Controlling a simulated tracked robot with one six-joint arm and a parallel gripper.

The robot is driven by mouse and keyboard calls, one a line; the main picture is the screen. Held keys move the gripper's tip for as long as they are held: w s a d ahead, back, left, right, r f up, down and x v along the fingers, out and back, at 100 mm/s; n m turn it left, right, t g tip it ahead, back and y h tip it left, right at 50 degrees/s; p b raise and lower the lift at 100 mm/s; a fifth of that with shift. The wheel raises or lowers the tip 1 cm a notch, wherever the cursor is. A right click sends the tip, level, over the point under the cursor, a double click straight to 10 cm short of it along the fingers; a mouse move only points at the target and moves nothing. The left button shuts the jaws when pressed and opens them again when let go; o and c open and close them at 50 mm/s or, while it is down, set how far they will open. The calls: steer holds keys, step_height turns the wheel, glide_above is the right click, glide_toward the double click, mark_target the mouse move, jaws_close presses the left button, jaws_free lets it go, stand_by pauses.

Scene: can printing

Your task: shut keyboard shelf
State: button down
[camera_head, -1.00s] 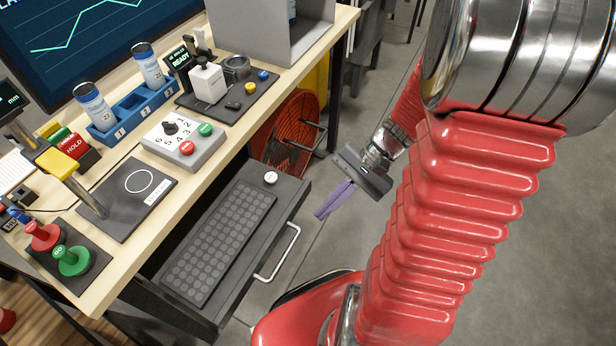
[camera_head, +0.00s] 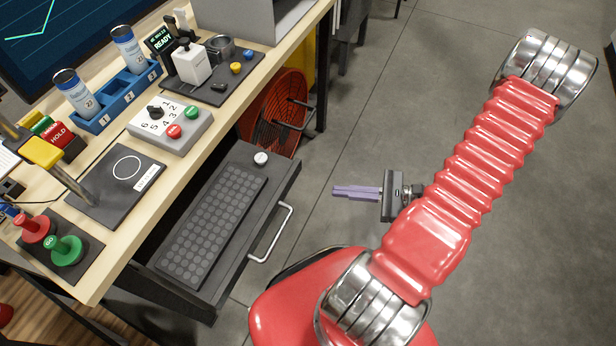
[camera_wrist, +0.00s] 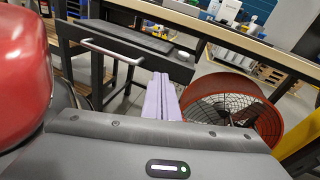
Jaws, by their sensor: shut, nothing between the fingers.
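The keyboard shelf (camera_head: 280,180) is a dark drawer-like tray pulled out from under the wooden bench, with a dark keyboard (camera_head: 213,230) and a small white knob on it. Its silver bar handle (camera_head: 274,235) faces my arm. My gripper (camera_head: 338,192) has purple fingers, shut and empty. It is to the right of the shelf, apart from the handle, with its fingers pointing left toward the shelf. In the wrist view the shut fingers (camera_wrist: 161,98) show in the middle, and the handle (camera_wrist: 112,52) is up and left of them, on the shelf's front (camera_wrist: 175,68).
The bench top (camera_head: 95,283) above carries cans in a blue rack (camera_head: 118,98), a button box (camera_head: 170,125), and red and green plungers. A round red fan (camera_head: 275,112) stands behind the shelf's far end. Open grey floor (camera_head: 390,110) lies right of the bench.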

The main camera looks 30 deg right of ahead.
mark_target(296, 174)
steer(key=d+f+m+t+h, duration=0.1)
steer(key=m+t, duration=0.1)
steer(key=s+d+f+m+t+h, duration=0.1)
steer(key=d+f+m+t, duration=0.1)
steer(key=shift+f, duration=0.2)
steer(key=shift+w+a, duration=0.1)
steer(key=shift+a, duration=0.05)
steer(key=shift+x, duration=6.75)
steer(key=shift+w+f, duration=0.1)
steer(key=shift+w, duration=0.05)
steer(key=shift+w+a, duration=0.1)
steer(key=shift+w, duration=0.05)
